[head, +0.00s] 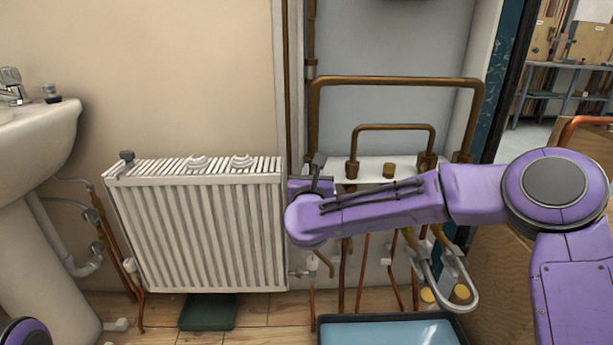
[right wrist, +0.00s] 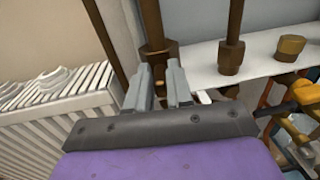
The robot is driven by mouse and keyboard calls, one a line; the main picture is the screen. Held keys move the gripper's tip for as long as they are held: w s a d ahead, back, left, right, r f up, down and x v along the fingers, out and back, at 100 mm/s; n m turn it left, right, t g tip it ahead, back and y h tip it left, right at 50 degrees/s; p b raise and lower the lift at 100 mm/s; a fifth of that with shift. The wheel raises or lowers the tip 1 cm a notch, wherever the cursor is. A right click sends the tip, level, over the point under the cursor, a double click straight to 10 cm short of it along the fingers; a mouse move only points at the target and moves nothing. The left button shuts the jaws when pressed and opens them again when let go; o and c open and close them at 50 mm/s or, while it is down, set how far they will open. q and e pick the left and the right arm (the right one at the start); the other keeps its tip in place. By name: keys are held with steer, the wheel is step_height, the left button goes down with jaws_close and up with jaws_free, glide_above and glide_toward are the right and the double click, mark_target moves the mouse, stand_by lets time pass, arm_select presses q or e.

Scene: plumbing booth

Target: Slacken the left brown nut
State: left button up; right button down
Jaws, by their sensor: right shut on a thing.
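The left brown nut (right wrist: 157,58) sits at the foot of a vertical copper pipe in the right wrist view. My right gripper (right wrist: 162,78) is shut on it, with one grey finger on each side. The nut's lower part is hidden between the fingers and behind the gripper body. In the head view my right gripper (head: 318,164) reaches in from the right, at the right end of the radiator, and largely covers this nut. My left gripper is out of view.
A white radiator (head: 205,230) stands left of my right gripper. Other brown nuts (head: 351,169) (right wrist: 230,56) sit on a white ledge to the right, below copper pipes. A blue tray (head: 338,328) lies on the floor; a sink (head: 38,130) is at far left.

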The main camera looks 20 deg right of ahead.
steer(key=n+y, duration=0.1)
steer(key=d+n+y, duration=0.1)
steer(key=t+y, duration=0.1)
steer(key=y, duration=0.1)
steer(key=shift+s+d+f+n, duration=0.1)
steer(key=shift+s+d+n, duration=0.15)
steer(key=shift+d+n, duration=0.15)
steer(key=y, duration=0.1)
steer(key=n+y, duration=0.1)
steer(key=shift+d+n+y+b, duration=0.3)
steer(key=shift+d+y+b, duration=0.05)
steer(key=shift+y, duration=0.05)
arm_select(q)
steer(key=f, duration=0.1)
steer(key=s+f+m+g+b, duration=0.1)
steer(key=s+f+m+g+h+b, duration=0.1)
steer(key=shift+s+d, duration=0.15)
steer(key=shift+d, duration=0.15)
arm_select(e)
steer(key=n+y, duration=0.1)
steer(key=y, duration=0.1)
steer(key=d+n+y, duration=0.1)
steer(key=y, duration=0.1)
steer(key=n+y, duration=0.1)
steer(key=shift+w+d+n+g+y, duration=0.2)
steer(key=shift+d+n+g+y, duration=0.1)
steer(key=shift+d+n+y, duration=0.1)
steer(key=c, duration=1.1)
jaws_free()
steer(key=shift+a, duration=0.1)
